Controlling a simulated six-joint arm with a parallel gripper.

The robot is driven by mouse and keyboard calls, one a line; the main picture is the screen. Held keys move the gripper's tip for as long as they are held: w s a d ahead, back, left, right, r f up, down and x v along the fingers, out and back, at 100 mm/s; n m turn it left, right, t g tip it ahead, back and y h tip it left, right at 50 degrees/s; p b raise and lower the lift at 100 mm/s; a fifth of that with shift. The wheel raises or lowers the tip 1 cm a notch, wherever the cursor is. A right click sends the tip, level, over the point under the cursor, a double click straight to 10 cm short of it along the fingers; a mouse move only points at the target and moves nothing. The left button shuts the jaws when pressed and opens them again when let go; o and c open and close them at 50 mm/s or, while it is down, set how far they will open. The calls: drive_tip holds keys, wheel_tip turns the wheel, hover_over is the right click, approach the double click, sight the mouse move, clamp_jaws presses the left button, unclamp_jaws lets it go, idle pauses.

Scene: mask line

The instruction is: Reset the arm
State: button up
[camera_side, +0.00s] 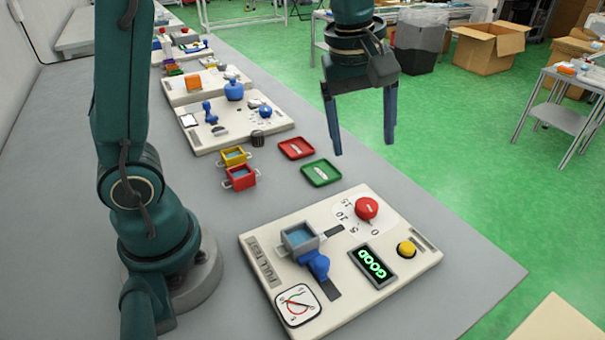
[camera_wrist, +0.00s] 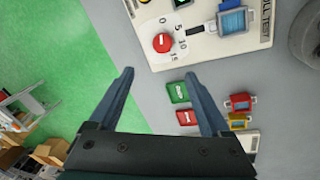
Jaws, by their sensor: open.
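My gripper (camera_side: 363,150) is open and empty. It hangs in the air above the edge of the grey table, with its two dark blue fingers pointing down. In the wrist view my gripper (camera_wrist: 166,88) shows with fingers apart and nothing between them. The test board (camera_side: 400,268) lies on the table in front of my base, apart from the gripper. It bears a red dial (camera_side: 366,208), a lit display reading GOOD (camera_side: 373,265), a yellow button (camera_side: 406,249), a grey holder with a blue block (camera_side: 300,238), a blue handle (camera_side: 317,265) and a gauge (camera_side: 298,304).
A red tray (camera_side: 296,148) and a green tray (camera_side: 321,173) lie on the table below the gripper. A yellow bin (camera_side: 234,156) and a red bin (camera_side: 241,177) stand left of them. Further boards (camera_side: 270,129) line the table behind. Green floor lies at right.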

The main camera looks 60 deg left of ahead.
drive_tip(key=s+r+m+t, duration=0.2)
drive_tip(key=s+r+m, duration=0.2)
drive_tip(key=s, duration=0.4)
drive_tip(key=s+a+f+m+t, duration=0.1)
drive_tip(key=s+f+m, duration=0.4)
drive_tip(key=m, duration=0.4)
drive_tip(key=shift+s+a, duration=0.15)
drive_tip(key=shift+s, duration=0.55)
